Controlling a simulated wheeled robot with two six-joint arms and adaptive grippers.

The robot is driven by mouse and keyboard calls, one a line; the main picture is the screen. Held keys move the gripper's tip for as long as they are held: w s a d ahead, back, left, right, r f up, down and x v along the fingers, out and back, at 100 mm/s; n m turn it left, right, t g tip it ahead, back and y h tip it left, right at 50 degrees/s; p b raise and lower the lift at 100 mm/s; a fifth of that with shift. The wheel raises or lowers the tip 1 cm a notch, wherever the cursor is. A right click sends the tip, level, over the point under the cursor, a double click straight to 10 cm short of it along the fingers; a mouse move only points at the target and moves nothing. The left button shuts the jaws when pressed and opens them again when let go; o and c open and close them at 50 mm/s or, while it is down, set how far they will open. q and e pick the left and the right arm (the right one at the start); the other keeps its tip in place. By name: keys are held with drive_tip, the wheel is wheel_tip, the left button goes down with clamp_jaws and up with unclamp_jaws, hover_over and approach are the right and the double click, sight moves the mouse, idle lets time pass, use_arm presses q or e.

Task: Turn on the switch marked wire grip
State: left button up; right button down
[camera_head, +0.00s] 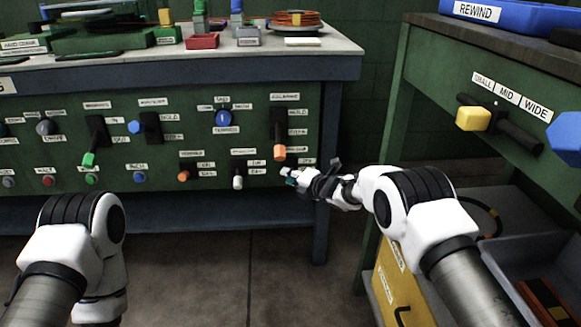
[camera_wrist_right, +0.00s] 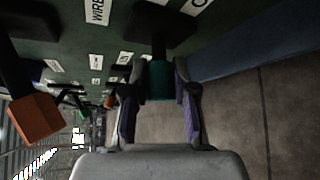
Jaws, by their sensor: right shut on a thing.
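A small teal-tipped switch (camera_head: 290,181) sits low at the right end of the green panel. In the right wrist view its teal tip (camera_wrist_right: 159,82) lies between my fingers, on a black lever. My right gripper (camera_head: 294,177) is shut on this tip; it also shows in the right wrist view (camera_wrist_right: 160,95). A white label (camera_wrist_right: 97,10) near it begins with "WIRE"; the rest is cut off. The switch's on/off labels are too small or cropped to read. My left arm is at the lower left; its gripper does not show.
An orange-tipped lever (camera_head: 279,152) hangs just above my right gripper. A white-tipped switch (camera_head: 238,182) is to its left. A green bench (camera_head: 480,110) with a yellow knob (camera_head: 473,118) stands at the right. The floor in front is clear.

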drive_tip(key=r+g+p, duration=0.1)
drive_tip(key=p, duration=0.2)
drive_tip(key=shift+w+r+m+g+h+p, duration=0.1)
drive_tip(key=shift+r+m+g+h+p, duration=0.2)
drive_tip(key=shift+m+g, duration=0.1)
use_arm(q)
wheel_tip(320, 180, up, 6)
drive_tip(key=shift+p, duration=0.45)
use_arm(e)
drive_tip(key=shift+r+m+g, duration=0.1)
drive_tip(key=shift+m+g, duration=0.3)
drive_tip(key=shift+g, duration=0.4)
use_arm(q)
drive_tip(key=shift+r, duration=0.1)
use_arm(e)
drive_tip(key=shift+w, duration=0.1)
drive_tip(key=c, duration=0.9)
unclamp_jaws()
